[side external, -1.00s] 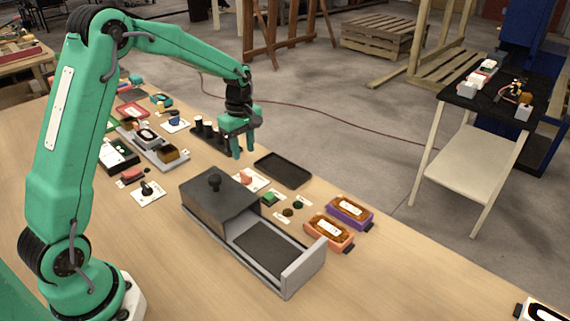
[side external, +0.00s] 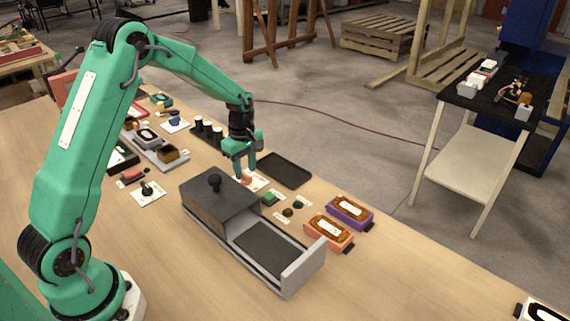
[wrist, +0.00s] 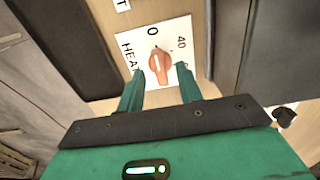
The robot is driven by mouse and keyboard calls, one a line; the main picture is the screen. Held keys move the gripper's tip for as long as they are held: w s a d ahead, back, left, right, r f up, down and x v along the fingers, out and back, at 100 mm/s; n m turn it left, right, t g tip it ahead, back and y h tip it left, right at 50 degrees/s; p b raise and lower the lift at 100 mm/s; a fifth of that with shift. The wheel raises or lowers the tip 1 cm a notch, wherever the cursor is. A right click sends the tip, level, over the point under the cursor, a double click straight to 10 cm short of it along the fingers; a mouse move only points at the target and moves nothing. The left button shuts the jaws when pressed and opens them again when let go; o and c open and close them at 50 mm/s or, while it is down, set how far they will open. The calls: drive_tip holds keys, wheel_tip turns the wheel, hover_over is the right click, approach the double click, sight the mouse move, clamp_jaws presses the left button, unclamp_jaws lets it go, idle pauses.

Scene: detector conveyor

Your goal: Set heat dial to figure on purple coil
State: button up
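The heat dial (wrist: 160,68) is a salmon knob on a white plate marked HEAT, 0 and 40 in the wrist view. In the side view the dial (side external: 246,178) sits beyond the dark box. My gripper (side external: 245,168) is right over it, fingers pointing down. In the wrist view my gripper (wrist: 160,73) is open, one finger on each side of the knob; I cannot tell whether they touch it. The purple coil (side external: 350,212) lies at the right, with a white label whose figure is too small to read.
An orange coil (side external: 328,233) lies beside the purple one. A dark lidded box with an open grey tray (side external: 303,270) stands in front of the dial. A flat black tray (side external: 285,170) and black cylinders (side external: 207,128) are near my gripper.

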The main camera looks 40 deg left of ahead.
drive_tip(key=shift+f, duration=0.55)
clamp_jaws()
